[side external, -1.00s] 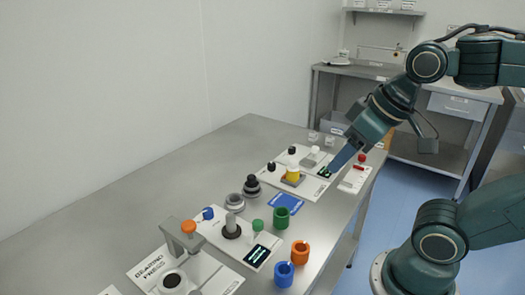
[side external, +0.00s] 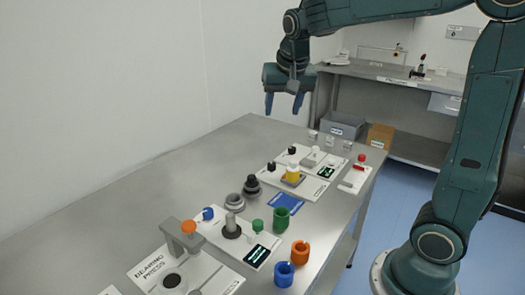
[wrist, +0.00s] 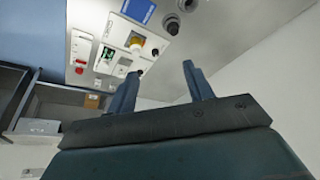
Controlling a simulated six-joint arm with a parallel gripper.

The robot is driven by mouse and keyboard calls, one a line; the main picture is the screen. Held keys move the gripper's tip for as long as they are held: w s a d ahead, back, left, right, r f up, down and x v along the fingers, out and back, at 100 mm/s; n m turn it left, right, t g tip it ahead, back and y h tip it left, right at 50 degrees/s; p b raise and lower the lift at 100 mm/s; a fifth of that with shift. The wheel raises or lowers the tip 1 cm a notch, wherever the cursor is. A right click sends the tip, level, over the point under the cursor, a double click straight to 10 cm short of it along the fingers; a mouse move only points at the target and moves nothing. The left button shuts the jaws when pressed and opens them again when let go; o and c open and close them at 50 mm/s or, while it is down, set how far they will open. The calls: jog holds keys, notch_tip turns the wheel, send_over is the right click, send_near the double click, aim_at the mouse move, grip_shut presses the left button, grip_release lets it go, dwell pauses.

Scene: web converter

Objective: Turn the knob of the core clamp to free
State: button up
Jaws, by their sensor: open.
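My gripper (side external: 283,108) is open and empty, held high above the far end of the steel table with its fingers pointing down. Its two fingers also show in the wrist view (wrist: 160,70), with nothing between them. Below it is a white panel (side external: 318,187) with a yellow round part (side external: 292,174), black knobs (side external: 271,167) (side external: 292,150) and a small dark display (side external: 326,172). The lettering is too small to tell which knob is the core clamp's.
A red button box (side external: 361,160) stands at the table's right edge. A blue mat (side external: 286,202), dark rings (side external: 251,187), and green (side external: 282,217), orange (side external: 300,252) and blue (side external: 284,273) cups stand nearer. The bearing press (side external: 181,240) is in front. The table's left side is clear.

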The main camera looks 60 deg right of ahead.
jog(key=w+d+f+m+g+h, duration=0.1)
jog(key=w+d+f+m+g, duration=0.1)
jog(key=w+d+f+m, duration=0.65)
jog(key=m+g+h, duration=0.1)
jog(key=m+g, duration=0.1)
send_near(272, 164)
jog(key=v, duration=0.5)
jog(key=shift+s+r, duration=0.1)
jog(key=x, duration=1.3)
jog(key=shift+d+f, duration=0.1)
jog(key=shift+f, duration=0.25)
jog(key=shift+c, duration=0.2)
jog(key=c, duration=0.9)
